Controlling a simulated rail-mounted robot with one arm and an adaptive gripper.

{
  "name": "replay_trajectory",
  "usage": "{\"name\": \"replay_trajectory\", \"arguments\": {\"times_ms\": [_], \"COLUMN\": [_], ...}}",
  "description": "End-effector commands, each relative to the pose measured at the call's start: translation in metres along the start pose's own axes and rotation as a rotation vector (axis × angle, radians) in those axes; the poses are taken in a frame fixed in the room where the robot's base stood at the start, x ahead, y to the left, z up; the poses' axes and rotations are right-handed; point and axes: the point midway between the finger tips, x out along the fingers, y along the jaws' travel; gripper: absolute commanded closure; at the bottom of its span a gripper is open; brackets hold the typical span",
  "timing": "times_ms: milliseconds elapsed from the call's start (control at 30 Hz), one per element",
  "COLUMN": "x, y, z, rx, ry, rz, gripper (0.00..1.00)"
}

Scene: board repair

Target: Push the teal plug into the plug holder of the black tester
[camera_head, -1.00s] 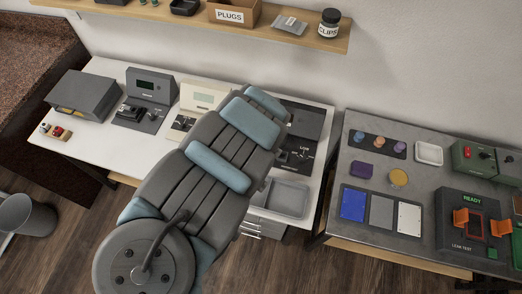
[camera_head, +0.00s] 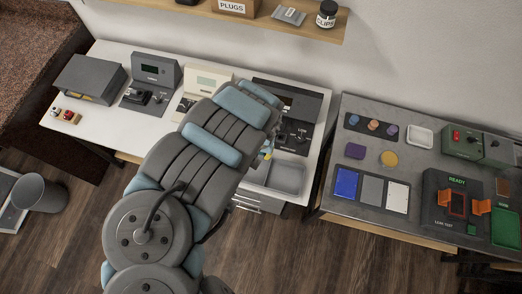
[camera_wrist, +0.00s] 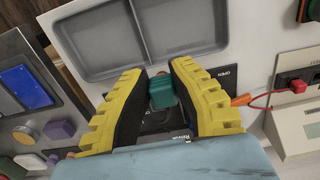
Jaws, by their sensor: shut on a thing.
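The teal plug (camera_wrist: 163,92) is between the yellow-and-black fingers of my gripper (camera_wrist: 161,68) in the wrist view. My gripper is shut on it. The black tester (camera_head: 312,105) stands at the right end of the white bench, partly hidden by my arm. In the wrist view part of its black panel (camera_wrist: 216,77), marked OPEN, shows behind the fingers. The plug holder is hidden or cannot be made out.
A grey divided tray (camera_head: 286,178) lies in front of the black tester; it is also close above the fingers in the wrist view (camera_wrist: 95,42). A cream tester (camera_head: 208,82) and a grey tester (camera_head: 157,71) stand left. A grey table (camera_head: 330,190) stands right, across a gap.

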Motion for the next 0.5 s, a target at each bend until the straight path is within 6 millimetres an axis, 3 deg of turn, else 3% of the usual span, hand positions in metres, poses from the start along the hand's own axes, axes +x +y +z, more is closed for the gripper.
{"name": "replay_trajectory", "arguments": {"times_ms": [267,500], "x": [0.001,0.003], "y": [0.001,0.005], "z": [-0.002,-0.016], "rx": [0.000,0.000], "ry": [0.001,0.000], "rz": [0.000,0.000], "gripper": [1.00,1.00]}}
